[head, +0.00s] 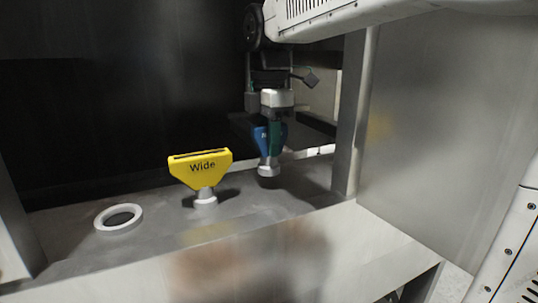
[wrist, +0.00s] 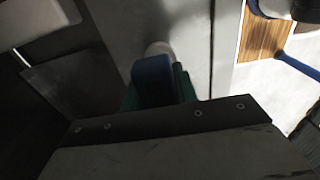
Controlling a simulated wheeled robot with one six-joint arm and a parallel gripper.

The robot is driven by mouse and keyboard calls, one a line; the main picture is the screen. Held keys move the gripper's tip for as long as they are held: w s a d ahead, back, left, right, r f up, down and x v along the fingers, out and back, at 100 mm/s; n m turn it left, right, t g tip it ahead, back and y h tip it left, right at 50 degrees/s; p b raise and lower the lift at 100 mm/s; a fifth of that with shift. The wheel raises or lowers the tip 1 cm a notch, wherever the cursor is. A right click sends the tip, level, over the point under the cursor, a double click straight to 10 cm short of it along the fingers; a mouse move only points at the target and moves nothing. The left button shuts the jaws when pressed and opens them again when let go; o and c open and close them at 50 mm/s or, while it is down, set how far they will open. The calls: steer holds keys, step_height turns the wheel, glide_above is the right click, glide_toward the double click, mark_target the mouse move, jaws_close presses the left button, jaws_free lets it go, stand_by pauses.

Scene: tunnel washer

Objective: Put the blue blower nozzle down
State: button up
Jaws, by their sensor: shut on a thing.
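The blue blower nozzle (head: 261,138) hangs below my gripper (head: 274,128) in the head view, upright with its pale round collar at the bottom. My gripper is shut on it, and a green finger covers part of its front. The collar is just above or on the grey metal shelf (head: 150,206); I cannot tell which. In the wrist view the blue nozzle (wrist: 153,82) shows from above beside the green finger (wrist: 184,84), with part of its pale collar behind it.
A yellow nozzle marked "Wide" (head: 203,170) stands upright on the shelf, left of the blue one. An empty white ring (head: 118,217) lies farther left. A metal post (head: 354,110) and panel (head: 440,130) stand close on the right. A dark wall rises behind.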

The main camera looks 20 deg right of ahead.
steer(key=shift+f, duration=1.65)
steer(key=shift+f, duration=0.1)
steer(key=o, duration=1.1)
step_height(320, 180, up, 12)
steer(key=shift+s+r, duration=0.1)
steer(key=s+f+m, duration=0.3)
steer(key=s, duration=0.1)
steer(key=s+d+f+m, duration=0.1)
steer(key=s+f+m, duration=0.2)
steer(key=s, duration=0.1)
steer(key=s+f+m, duration=0.3)
steer(key=s, duration=0.1)
steer(key=shift+s+d+f+t, duration=0.15)
steer(key=shift+d+f+t, duration=0.15)
steer(key=shift+d, duration=0.1)
steer(key=s+f+m, duration=0.3)
steer(key=f, duration=0.1)
steer(key=s+f+m, duration=0.3)
steer(key=f, duration=0.1)
steer(key=s+d+f+m, duration=0.1)
steer(key=s+f+m, duration=0.2)
steer(key=f, duration=0.1)
steer(key=shift+s+t, duration=0.4)
